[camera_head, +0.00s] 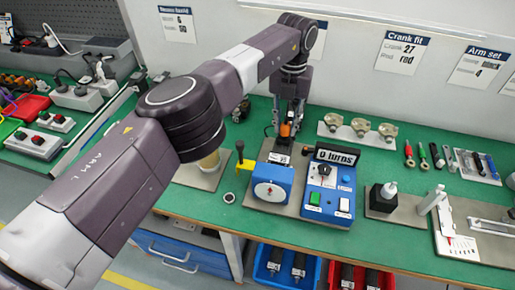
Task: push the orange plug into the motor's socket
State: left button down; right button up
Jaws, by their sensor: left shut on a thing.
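My left gripper (287,122) points down behind the blue motor unit, at the far end of my left arm. It is shut on the orange plug (285,130), of which a small orange patch shows between the dark fingers. The blue motor (272,186) has a white round dial on its front and a white label on top. The plug is just above and behind the motor's top. The socket is hidden or too small to make out, and I cannot tell whether the plug touches it. My right gripper is not in view.
A blue control box (328,190) with a "0 turns" display (337,156) stands right of the motor. A yellow lever (243,160) is at its left. Metal parts (360,127) sit on a plate behind. My left arm crosses the bench's left part.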

pick_arm(q)
jog(key=shift+f+b, duration=0.3)
jog(key=shift+b, duration=0.05)
dwell(0.3)
jog(key=c, duration=1.7)
grip_release()
jog(key=shift+o, duration=0.2)
jog(key=shift+r, duration=0.15)
jog(key=shift+r+p, duration=1.5)
jog(key=shift+r, duration=0.9)
jog(key=o, duration=0.6)
jog(key=shift+c, duration=0.2)
